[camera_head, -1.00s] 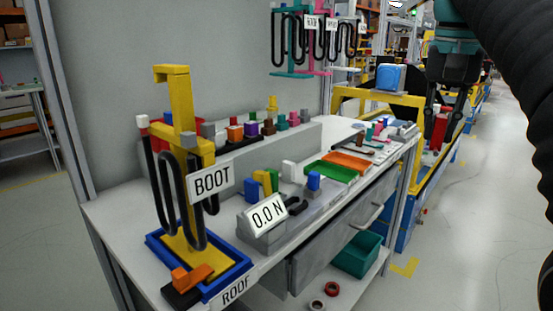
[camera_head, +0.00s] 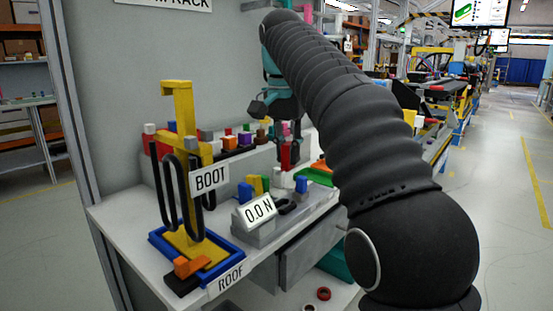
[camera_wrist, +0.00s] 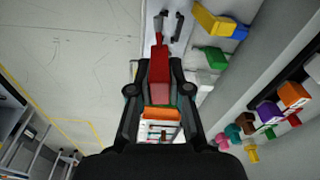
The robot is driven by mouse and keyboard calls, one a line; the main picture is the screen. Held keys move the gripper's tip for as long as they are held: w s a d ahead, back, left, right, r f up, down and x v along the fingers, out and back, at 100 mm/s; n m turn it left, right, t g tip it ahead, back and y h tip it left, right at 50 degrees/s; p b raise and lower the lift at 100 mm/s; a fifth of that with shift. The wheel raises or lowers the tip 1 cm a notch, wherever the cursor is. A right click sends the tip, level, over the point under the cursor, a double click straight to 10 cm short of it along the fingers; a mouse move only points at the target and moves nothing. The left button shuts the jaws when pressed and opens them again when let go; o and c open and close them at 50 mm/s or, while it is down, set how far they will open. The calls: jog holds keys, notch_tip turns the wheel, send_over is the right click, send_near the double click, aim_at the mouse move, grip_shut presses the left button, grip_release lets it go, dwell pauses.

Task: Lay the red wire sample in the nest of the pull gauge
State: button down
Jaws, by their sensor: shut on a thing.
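My gripper (camera_head: 289,138) is above the bench, beyond the pull gauge (camera_head: 262,228) and its "0.0 N" display. It is shut on a red piece (camera_head: 289,156), which looks like the red wire sample. In the wrist view the red piece (camera_wrist: 159,74) sits between the fingers of my gripper (camera_wrist: 160,92), its narrow end pointing up the picture. A dark forked part (camera_wrist: 172,24) lies beyond that end. In the head view a black part (camera_head: 287,207) lies on the gauge's top. I cannot tell the exact shape of the nest, and the sample is apart from the gauge.
A yellow post (camera_head: 181,120) with hanging black loops and a "BOOT" label stands in a blue tray (camera_head: 236,259) at the front left. Small coloured blocks (camera_head: 230,143) line a raised ledge behind. A green tray (camera_head: 314,177) is partly hidden by my arm.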

aim_at(284, 158)
jog(key=shift+w+a+f+m, duration=0.2)
jog(key=shift+w+f+m, duration=0.3)
jog(key=shift+f, duration=0.15)
jog(key=shift+w+a+f+m, duration=0.2)
jog(key=shift+w+f+m, duration=0.3)
jog(key=shift+f, duration=0.1)
jog(key=shift+s, duration=0.1)
jog(key=shift+f+b, duration=2.1)
jog(key=shift+f, duration=0.75)
jog(key=shift+p, duration=0.95)
jog(key=shift+f+b, duration=0.8)
jog(key=shift+f, duration=0.4)
jog(key=c, duration=1)
grip_release()
jog(key=shift+r, duration=0.15)
